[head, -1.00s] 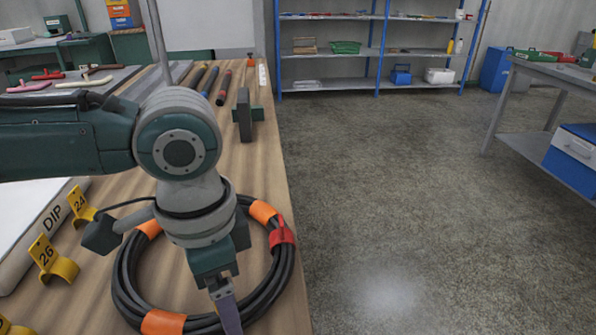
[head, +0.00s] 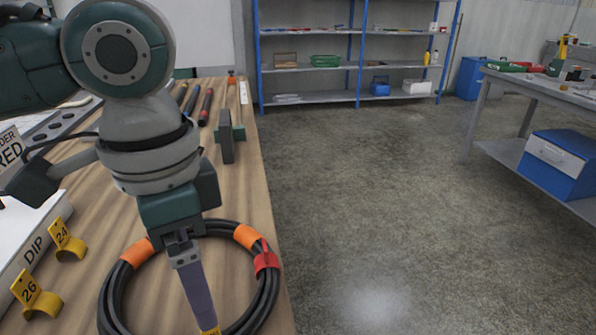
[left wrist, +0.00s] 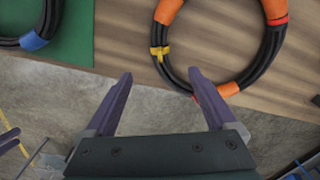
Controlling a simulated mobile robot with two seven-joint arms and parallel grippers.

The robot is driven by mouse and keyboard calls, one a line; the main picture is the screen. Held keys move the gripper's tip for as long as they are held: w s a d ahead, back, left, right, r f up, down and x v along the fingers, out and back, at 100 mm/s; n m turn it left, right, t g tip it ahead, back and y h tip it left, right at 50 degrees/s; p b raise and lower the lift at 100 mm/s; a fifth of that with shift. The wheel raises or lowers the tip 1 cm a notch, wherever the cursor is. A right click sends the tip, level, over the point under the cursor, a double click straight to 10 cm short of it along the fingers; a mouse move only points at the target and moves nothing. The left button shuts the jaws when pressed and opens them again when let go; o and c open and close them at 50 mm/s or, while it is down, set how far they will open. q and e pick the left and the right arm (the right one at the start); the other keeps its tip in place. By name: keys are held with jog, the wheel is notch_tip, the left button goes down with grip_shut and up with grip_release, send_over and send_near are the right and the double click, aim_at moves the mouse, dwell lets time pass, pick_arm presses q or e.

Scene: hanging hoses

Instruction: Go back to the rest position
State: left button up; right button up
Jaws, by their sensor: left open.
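My left gripper (head: 207,318) hangs point down over the wooden bench, in front of the coiled black hose (head: 268,290) in the head view. The hose has orange bands and a red band. In the left wrist view my left gripper (left wrist: 160,78) is open, with two purple fingers apart and nothing between them.
Yellow hooks tagged 24 (head: 70,246) and 26 (head: 40,303) stand left of the coil. A dark upright plate (head: 227,137) stands behind it. Another coil (left wrist: 48,20) lies on a green mat. Open floor lies right of the bench, before blue shelving (head: 357,97).

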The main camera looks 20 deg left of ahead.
pick_arm(q)
jog(key=s+d+r+n+t+h+p, duration=0.1)
jog(key=s+d+r+h+p, duration=0.15)
jog(key=d, duration=0.25)
jog(key=s+d+r+t+h+p, duration=0.1)
jog(key=s+d+r+t+p, duration=0.1)
jog(key=s+d+p, duration=0.25)
jog(key=s+a+r+n+y+p, duration=0.3)
jog(key=s+a+n+p, duration=0.15)
jog(key=a, duration=0.35)
jog(key=w+p+v, duration=0.3)
jog(key=p+v, duration=0.9)
jog(key=w+d+r+p+v, duration=0.1)
jog(key=w+p+v, duration=0.1)
jog(key=p+v, duration=1)
jog(key=w+r+p+v, duration=0.1)
jog(key=w+p+v, duration=0.2)
jog(key=p+v, duration=0.9)
jog(key=shift+w+r+t+p, duration=0.15)
jog(key=shift+r+t+p, duration=0.2)
jog(key=shift+r, duration=0.35)
jog(key=shift+a, duration=0.1)
